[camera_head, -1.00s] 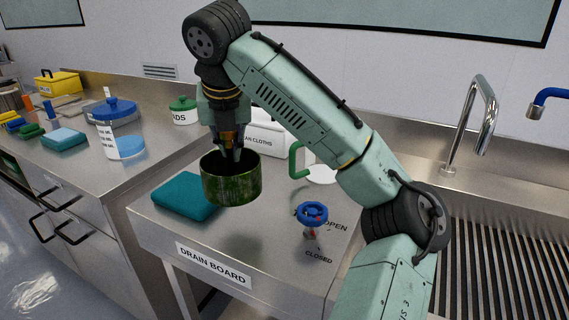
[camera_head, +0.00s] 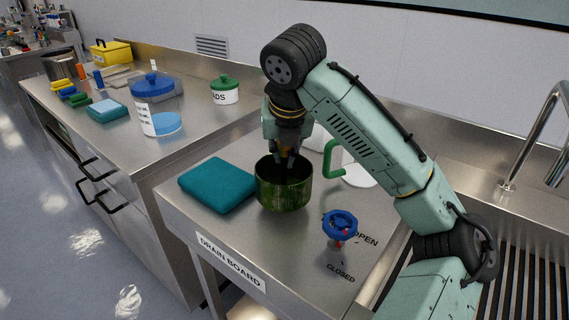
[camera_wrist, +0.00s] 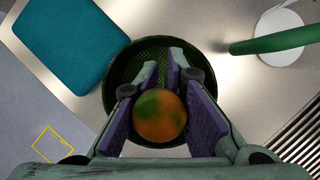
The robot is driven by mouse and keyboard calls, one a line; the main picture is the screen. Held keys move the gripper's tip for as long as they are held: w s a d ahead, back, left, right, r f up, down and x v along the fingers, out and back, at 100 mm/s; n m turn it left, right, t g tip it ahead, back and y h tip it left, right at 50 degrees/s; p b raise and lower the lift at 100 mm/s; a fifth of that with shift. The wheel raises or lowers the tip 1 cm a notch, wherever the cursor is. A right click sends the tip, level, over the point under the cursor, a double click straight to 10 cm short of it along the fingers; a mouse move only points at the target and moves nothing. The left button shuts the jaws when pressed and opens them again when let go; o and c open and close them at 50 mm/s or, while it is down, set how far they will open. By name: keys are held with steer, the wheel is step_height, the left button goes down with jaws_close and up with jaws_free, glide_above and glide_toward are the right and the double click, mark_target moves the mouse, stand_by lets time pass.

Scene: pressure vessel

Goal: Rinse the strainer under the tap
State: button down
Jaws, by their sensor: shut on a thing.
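The strainer is a dark green, blotchy round basket (camera_head: 284,190), upright over the drain board (camera_head: 215,222) beside a teal cloth. My gripper (camera_head: 286,160) reaches into it from above. In the wrist view the finger pads (camera_wrist: 178,78) are closed on a round orange knob with green patches (camera_wrist: 159,116) inside the basket (camera_wrist: 120,72). I cannot tell whether the basket touches the board. The tap (camera_head: 545,125) is a steel gooseneck at the right edge, its outlet out of frame. A blue valve wheel (camera_head: 340,224) stands between OPEN and CLOSED labels.
The folded teal cloth (camera_head: 217,184) lies left of the strainer. A green handle (camera_head: 331,160) stands by a white disc (camera_head: 358,176) on the right. The slatted sink (camera_head: 520,275) is at far right. The left counter holds a blue-lidded jar (camera_head: 152,88).

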mark_target(284, 159)
steer(key=shift+f, duration=1.5)
steer(key=shift+f, duration=0.1)
steer(key=c, duration=1.6)
jaws_free()
steer(key=v, duration=1.2)
steer(key=shift+w+b, duration=0.1)
steer(key=shift+b, duration=0.25)
steer(key=shift+o, duration=0.3)
